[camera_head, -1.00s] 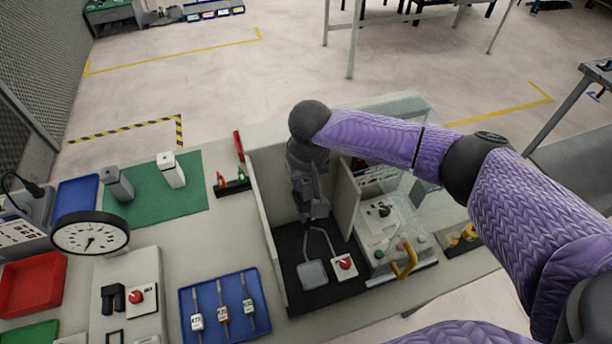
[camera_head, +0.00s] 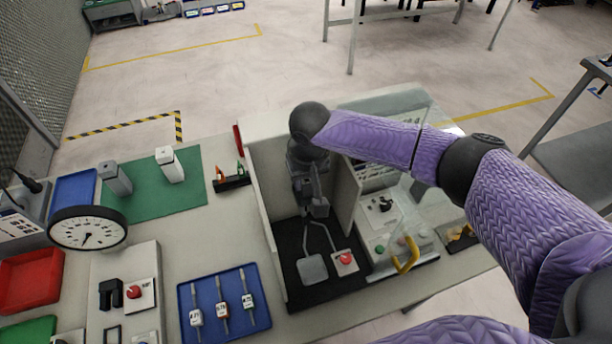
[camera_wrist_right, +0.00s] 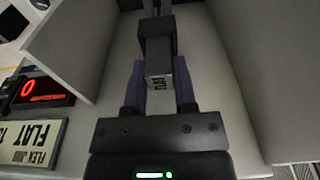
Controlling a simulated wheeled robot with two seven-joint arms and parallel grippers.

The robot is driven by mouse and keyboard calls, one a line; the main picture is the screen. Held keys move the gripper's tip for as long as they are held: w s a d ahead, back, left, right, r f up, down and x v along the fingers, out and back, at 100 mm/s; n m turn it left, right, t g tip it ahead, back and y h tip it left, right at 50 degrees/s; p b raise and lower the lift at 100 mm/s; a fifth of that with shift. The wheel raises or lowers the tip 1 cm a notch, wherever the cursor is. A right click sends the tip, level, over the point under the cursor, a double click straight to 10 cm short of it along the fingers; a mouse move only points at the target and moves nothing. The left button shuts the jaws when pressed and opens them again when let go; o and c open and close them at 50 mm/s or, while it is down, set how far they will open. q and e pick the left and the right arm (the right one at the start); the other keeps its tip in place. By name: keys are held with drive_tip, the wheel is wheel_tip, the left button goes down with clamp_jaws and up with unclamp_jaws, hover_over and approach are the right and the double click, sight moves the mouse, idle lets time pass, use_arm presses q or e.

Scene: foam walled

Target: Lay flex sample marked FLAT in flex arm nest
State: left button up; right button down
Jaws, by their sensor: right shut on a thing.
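My right gripper (camera_wrist_right: 160,88) is shut on a small light grey block, the flex sample (camera_wrist_right: 159,80), seen between its dark fingers in the right wrist view. In the head view my right gripper (camera_head: 318,208) is inside the walled bay, and the sample is not distinguishable there. My left gripper is not in view.
Pale walls (camera_head: 262,215) enclose the bay closely. A grey plate (camera_head: 312,268) and a red button box (camera_head: 345,261) lie on its black floor. A FLEX/FLAT sign (camera_wrist_right: 32,142) and red display (camera_wrist_right: 42,90) stand left in the wrist view. A blue tray (camera_head: 205,290) holds labelled pieces.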

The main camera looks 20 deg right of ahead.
drive_tip(key=shift+f, duration=0.25)
drive_tip(key=shift+c, duration=1.7)
unclamp_jaws()
drive_tip(key=r, duration=0.6)
drive_tip(key=s+r+p, duration=0.1)
drive_tip(key=r, duration=0.2)
drive_tip(key=shift+s+r, duration=0.1)
drive_tip(key=shift+r, duration=0.3)
